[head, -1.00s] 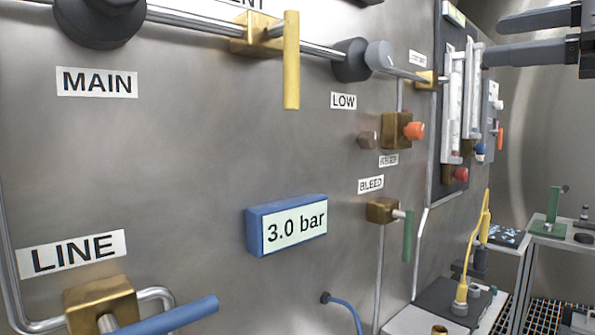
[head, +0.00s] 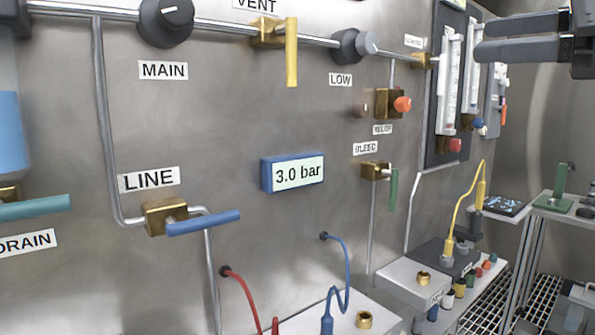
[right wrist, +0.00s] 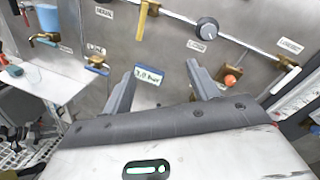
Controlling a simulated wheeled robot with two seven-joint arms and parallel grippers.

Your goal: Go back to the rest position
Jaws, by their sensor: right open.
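My right gripper (head: 480,40) reaches in from the right edge at the top of the head view, in front of the flowmeter tubes. In the right wrist view its two fingers (right wrist: 158,85) stand wide apart with nothing between them. They face the steel panel, with the pressure display (right wrist: 150,76) seen between them. The display (head: 293,172) reads 3.0 bar in the head view. My left gripper does not show in either view.
The panel carries the blue LINE lever (head: 204,223), yellow VENT lever (head: 291,55), green BLEED lever (head: 393,190) and MAIN knob (head: 166,20). A side table (head: 565,208) stands right. Open air lies before the panel.

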